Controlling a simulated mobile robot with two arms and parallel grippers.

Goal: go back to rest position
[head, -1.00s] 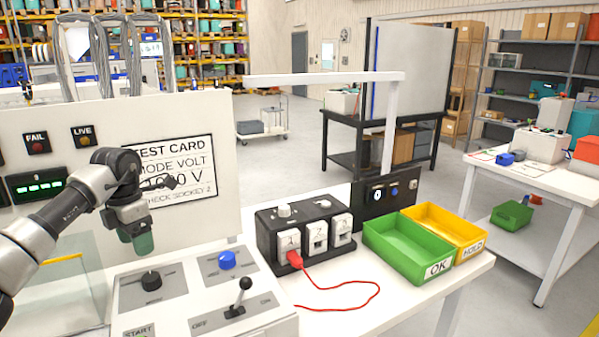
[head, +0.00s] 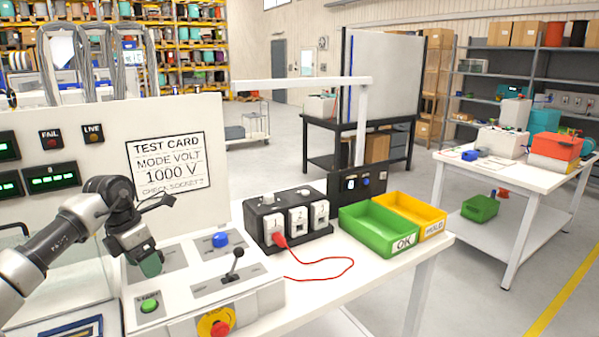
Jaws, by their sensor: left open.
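My left gripper (head: 149,262) reaches in from the left and points down above the left part of the sloped control panel (head: 205,262). It is open, with greenish fingertips, and no held object shows. It hides part of the panel near the green start button (head: 149,303). My right gripper is out of view.
A socket box (head: 287,222) has a red lead (head: 330,278) plugged into its leftmost socket. A green OK tray (head: 375,232) and yellow HOLD tray (head: 425,213) stand to the right. A test card (head: 165,165) is on the upright board. A red stop button (head: 219,327) is at the front.

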